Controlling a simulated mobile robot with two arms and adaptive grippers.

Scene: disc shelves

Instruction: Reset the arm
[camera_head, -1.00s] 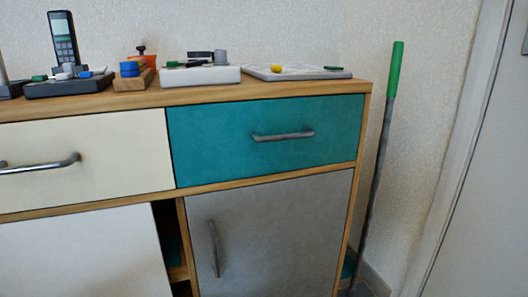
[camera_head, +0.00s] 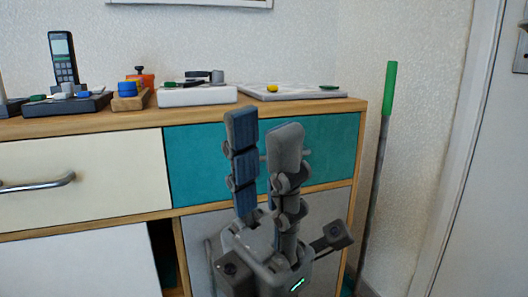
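The gripper hides part of the teal drawer, most of that drawer's handle and much of the grey door (camera_head: 325,207) below.
On the wooden cabinet top (camera_head: 130,121) stand a cordless phone (camera_head: 63,58), a white tray (camera_head: 197,96), a light flat board (camera_head: 300,92) and small coloured pieces. A green-topped pole (camera_head: 389,90) leans at the right. The cream drawer (camera_head: 90,160) appears closed.

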